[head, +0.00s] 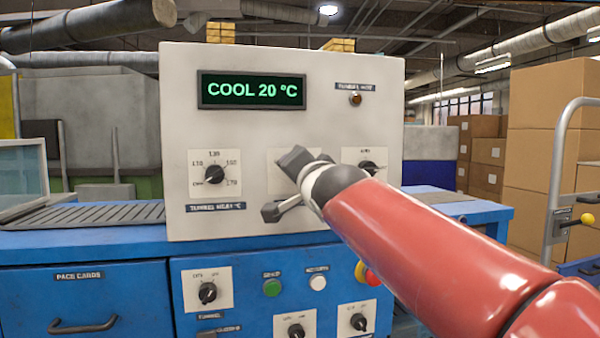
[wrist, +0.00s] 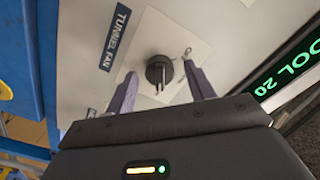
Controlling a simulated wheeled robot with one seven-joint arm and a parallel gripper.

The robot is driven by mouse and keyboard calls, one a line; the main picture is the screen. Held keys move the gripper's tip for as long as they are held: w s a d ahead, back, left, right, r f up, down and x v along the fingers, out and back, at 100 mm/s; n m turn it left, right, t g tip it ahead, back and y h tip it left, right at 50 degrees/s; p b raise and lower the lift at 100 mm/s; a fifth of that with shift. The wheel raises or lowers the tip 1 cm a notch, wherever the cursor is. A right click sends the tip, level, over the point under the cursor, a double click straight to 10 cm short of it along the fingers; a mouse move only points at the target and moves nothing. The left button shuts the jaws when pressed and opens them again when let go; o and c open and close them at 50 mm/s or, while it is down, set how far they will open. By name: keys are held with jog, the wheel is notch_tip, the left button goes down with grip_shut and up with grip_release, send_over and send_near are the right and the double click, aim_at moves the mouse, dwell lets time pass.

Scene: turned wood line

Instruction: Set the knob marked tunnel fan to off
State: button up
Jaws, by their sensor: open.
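The tunnel fan knob (wrist: 159,70) is a round black knob on a pale plate, with its label (wrist: 116,38) to the left in the wrist view. Its bar points roughly toward the bottom of that view; the marks around it are too small to read. My gripper (wrist: 162,92) is open, with one finger on each side of the knob and space between. I cannot tell whether a finger touches it. In the head view my gripper (head: 285,187) covers the middle plate (head: 281,157), and the knob there is hidden.
A dial knob (head: 214,174) is to the left and another knob (head: 369,168) to the right. A display (head: 252,90) reads COOL 20 °C, with a lamp (head: 356,99) at its right. Lower knobs (head: 207,292), a green button (head: 272,287) and a red button (head: 371,277) are on the blue front.

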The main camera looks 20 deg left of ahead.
jog(key=shift+c, duration=0.3)
jog(key=c, duration=0.9)
jog(key=shift+n, duration=0.3)
jog(key=n+p, duration=0.1)
jog(key=n, duration=2.2)
jog(key=shift+p, duration=0.35)
jog(key=shift+n, duration=0.3)
jog(key=o, duration=1)
jog(key=shift+c, duration=0.2)
